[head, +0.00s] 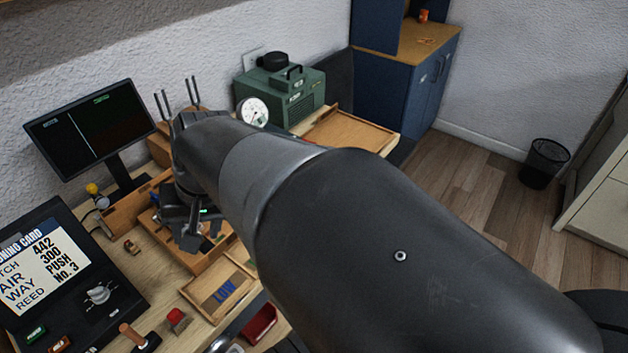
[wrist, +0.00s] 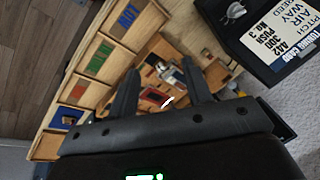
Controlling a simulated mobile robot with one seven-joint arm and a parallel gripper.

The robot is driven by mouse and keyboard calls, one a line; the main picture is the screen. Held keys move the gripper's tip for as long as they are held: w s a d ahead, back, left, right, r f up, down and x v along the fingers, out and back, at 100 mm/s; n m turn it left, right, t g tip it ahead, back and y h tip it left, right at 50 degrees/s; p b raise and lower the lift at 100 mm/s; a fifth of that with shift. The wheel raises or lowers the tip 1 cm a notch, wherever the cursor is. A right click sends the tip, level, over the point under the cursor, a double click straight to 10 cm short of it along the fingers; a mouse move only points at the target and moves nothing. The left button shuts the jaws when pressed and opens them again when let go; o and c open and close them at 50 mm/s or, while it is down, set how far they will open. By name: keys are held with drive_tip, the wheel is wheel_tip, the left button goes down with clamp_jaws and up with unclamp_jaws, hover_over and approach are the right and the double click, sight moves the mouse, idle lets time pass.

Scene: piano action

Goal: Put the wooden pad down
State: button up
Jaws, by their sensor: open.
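My gripper (head: 188,232) hangs over the wooden workbench at the left of the head view, partly hidden behind my own arm. In the wrist view my gripper (wrist: 160,68) shows two dark fingers spread apart, with no pad held between them. Below and beyond the fingers is a shallow wooden tray (head: 192,262) with small parts inside; a red piece (wrist: 155,97) and a pale metallic piece (wrist: 171,76) show there. I cannot single out the wooden pad for certain in either view. My arm and fingers cover part of the tray.
A wooden tray marked LOW (head: 242,262) lies in front, near a red bin (head: 260,323). Compartments with coloured labels line the bench edge in the wrist view. A monitor (head: 92,125), a tuning-card console (head: 45,265), a dial gauge (head: 253,112) and a green machine (head: 285,95) stand around.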

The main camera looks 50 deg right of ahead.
drive_tip(key=w+d+f+m+t+y, duration=0.15)
drive_tip(key=d+f+m, duration=0.25)
drive_tip(key=d+m, duration=0.55)
drive_tip(key=w+d+f+m+t+y, duration=0.1)
drive_tip(key=d+f+m+t+y, duration=0.35)
drive_tip(key=d, duration=0.75)
drive_tip(key=s+d+f+m+t+h, duration=0.2)
drive_tip(key=s+d+f+m+h, duration=0.3)
drive_tip(key=d+m, duration=0.4)
drive_tip(key=s+d+f+m+t+h, duration=0.25)
drive_tip(key=s+d+f+m, duration=0.25)
drive_tip(key=s+d+m, duration=0.4)
drive_tip(key=w+f, duration=0.1)
drive_tip(key=w, duration=0.2)
drive_tip(key=w+f+n, duration=0.1)
drive_tip(key=w, duration=0.3)
drive_tip(key=w+d+f+n, duration=0.1)
drive_tip(key=w, duration=0.3)
drive_tip(key=shift+d+f, duration=0.1)
drive_tip(key=shift+f, duration=0.15)
clamp_jaws()
